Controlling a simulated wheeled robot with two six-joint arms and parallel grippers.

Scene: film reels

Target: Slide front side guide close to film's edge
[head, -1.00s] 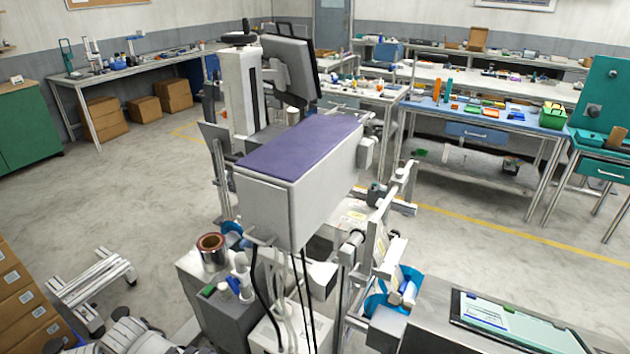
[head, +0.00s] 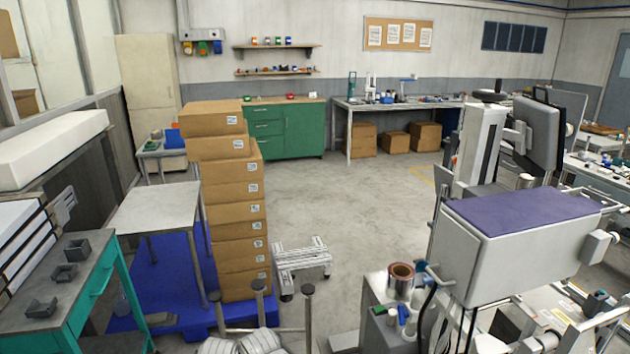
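The film machine stands at the right of the head view, with a white housing (head: 520,255) under a purple top (head: 520,221). The machine's lower part is cut off by the bottom and right edges. I cannot make out the front side guide or the film's edge in this view. Neither of my grippers is in view.
A tall stack of cardboard boxes (head: 233,213) stands on a blue pallet (head: 180,302) at left. A small white wheeled frame (head: 302,262) stands on the floor between stack and machine. A teal bench (head: 70,290) is at near left. The middle floor (head: 335,200) is clear.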

